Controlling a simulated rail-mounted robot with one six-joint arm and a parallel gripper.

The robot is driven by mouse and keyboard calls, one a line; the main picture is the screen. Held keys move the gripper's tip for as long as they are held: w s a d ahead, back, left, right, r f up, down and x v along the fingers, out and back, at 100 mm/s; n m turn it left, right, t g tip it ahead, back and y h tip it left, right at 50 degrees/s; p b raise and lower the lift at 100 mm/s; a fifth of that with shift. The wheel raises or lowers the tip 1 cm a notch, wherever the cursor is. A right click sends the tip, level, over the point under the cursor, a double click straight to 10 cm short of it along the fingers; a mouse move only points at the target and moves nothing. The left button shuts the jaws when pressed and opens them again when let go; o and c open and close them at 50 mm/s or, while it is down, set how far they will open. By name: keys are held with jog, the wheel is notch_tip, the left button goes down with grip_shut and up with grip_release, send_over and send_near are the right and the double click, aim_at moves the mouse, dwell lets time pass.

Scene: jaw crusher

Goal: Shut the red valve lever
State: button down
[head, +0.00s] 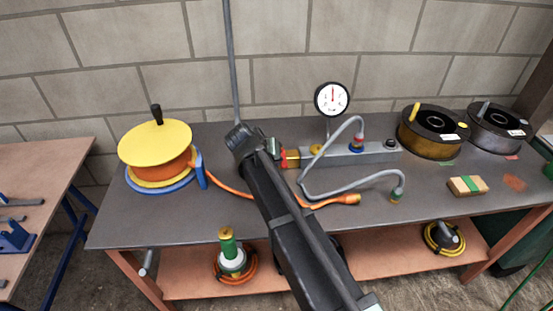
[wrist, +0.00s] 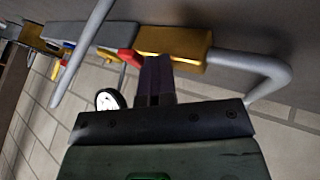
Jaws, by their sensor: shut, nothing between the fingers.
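The red valve lever shows in the wrist view (wrist: 128,57) beside the brass valve body (wrist: 180,44). Most of the lever is hidden behind my fingers there. In the head view, a small piece of the red lever (head: 284,158) shows at the brass body (head: 293,158), at the left end of the grey manifold block (head: 360,153). My gripper (wrist: 157,62) is shut and empty, its dark fingertips at the valve body, close to the lever. I cannot tell whether they touch.
A pressure gauge (head: 332,98) stands above the manifold. Grey hoses (head: 340,190) loop in front of it. A yellow reel (head: 155,145) stands left and dark drums (head: 432,130) right. A tan block (head: 467,186) lies at the right front. The bench's left front is clear.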

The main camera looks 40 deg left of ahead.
jog(key=shift+w+d, duration=0.1)
jog(key=shift+d, duration=0.1)
jog(key=s+a, duration=0.3)
jog(key=p+v, duration=0.8)
jog(key=v, duration=0.2)
jog(key=shift+s+d, duration=0.1)
